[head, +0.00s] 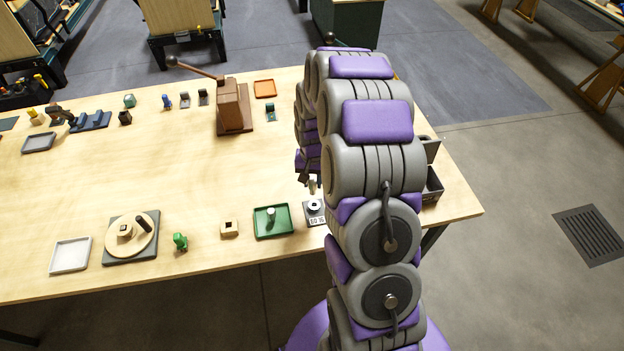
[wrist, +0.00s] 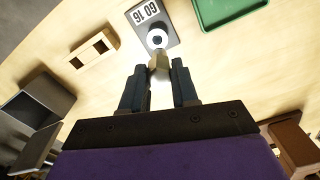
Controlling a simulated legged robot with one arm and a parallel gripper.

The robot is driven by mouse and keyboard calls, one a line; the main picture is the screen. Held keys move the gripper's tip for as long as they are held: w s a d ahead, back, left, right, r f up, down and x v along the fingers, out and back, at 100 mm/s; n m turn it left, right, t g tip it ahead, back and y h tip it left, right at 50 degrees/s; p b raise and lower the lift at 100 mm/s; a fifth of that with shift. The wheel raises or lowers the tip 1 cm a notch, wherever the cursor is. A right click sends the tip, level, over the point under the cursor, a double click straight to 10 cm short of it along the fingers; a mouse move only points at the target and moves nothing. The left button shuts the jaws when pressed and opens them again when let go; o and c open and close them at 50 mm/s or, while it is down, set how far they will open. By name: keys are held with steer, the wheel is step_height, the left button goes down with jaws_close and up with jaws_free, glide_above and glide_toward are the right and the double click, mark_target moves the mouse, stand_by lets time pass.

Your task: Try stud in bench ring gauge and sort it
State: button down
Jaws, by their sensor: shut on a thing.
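The ring gauge (head: 314,206) is a small light disc with a dark centre on a plate marked 16, near the bench's front edge. It also shows in the wrist view (wrist: 148,39). My gripper (wrist: 159,77) is shut on a short metal stud (wrist: 159,63), held at the fingertips. The stud also shows in the head view (head: 312,187), upright just above or at the gauge; I cannot tell whether it touches the ring. My arm hides most of the gripper there. A green tray (head: 287,231) left of the gauge holds another upright pale stud (head: 270,214).
A dark bin (head: 433,184) stands at the right end, partly behind my arm. A wooden block (head: 229,229), a turntable (head: 130,236) and a white tray (head: 70,256) line the front. A brown lever press (head: 233,108) stands at the back. The middle is clear.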

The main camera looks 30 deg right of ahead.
mark_target(315, 192)
steer(key=shift+d, duration=0.35)
steer(key=shift+d+f, duration=0.2)
steer(key=shift+f, duration=0.15)
steer(key=shift+a+f, duration=0.25)
steer(key=shift+f, duration=0.3)
steer(key=shift+a+f, duration=0.2)
steer(key=shift+f, duration=0.35)
steer(key=shift+d+f, duration=0.15)
steer(key=shift+f, duration=0.4)
steer(key=shift+d+f, duration=0.15)
steer(key=shift+f, duration=0.4)
steer(key=shift+a+f, duration=0.2)
steer(key=shift+f, duration=0.5)
steer(key=shift+d, duration=0.1)
steer(key=shift+f, duration=0.3)
steer(key=shift+p, duration=0.3)
steer(key=shift+r+p, duration=0.3)
stand_by(0.5)
